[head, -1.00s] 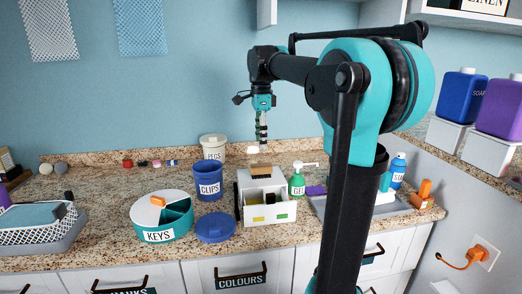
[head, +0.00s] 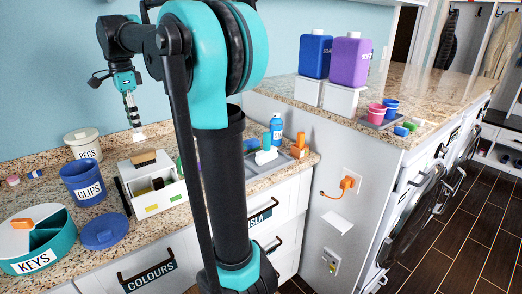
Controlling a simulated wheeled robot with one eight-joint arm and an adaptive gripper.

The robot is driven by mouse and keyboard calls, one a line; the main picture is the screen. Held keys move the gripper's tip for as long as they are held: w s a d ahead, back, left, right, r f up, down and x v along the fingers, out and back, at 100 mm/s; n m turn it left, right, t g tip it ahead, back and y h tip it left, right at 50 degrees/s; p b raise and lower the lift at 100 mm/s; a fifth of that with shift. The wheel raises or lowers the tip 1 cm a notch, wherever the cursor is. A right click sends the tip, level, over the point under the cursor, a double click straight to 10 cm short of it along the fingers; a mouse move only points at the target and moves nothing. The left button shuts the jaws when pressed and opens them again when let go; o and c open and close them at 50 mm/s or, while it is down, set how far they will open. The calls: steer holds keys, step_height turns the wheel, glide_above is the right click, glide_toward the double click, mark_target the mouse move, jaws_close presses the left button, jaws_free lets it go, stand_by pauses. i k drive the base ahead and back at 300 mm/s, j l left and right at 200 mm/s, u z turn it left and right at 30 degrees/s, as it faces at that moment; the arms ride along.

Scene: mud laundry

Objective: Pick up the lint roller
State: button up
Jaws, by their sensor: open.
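A small white roll with a teal part (head: 266,156) lies on the grey tray at the right end of the counter; it looks like the lint roller, but it is too small to be sure. My gripper (head: 138,134) hangs pointing down at the left, above the back of the white drawer box and well away from the roll. It is open, and I see nothing held in it. My arm stands between the gripper and the tray in the head view and hides part of the counter.
A white box (head: 150,180) with a brush on top, a blue CLIPS tub (head: 84,184), a PEGS tub (head: 83,146) and a teal KEYS holder (head: 36,240) stand at left. A blue spray bottle (head: 276,130) and an orange item (head: 300,146) stand near the roll. Open floor (head: 450,235) lies at right.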

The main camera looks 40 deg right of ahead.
mark_target(269, 153)
steer(key=z, duration=1.75)
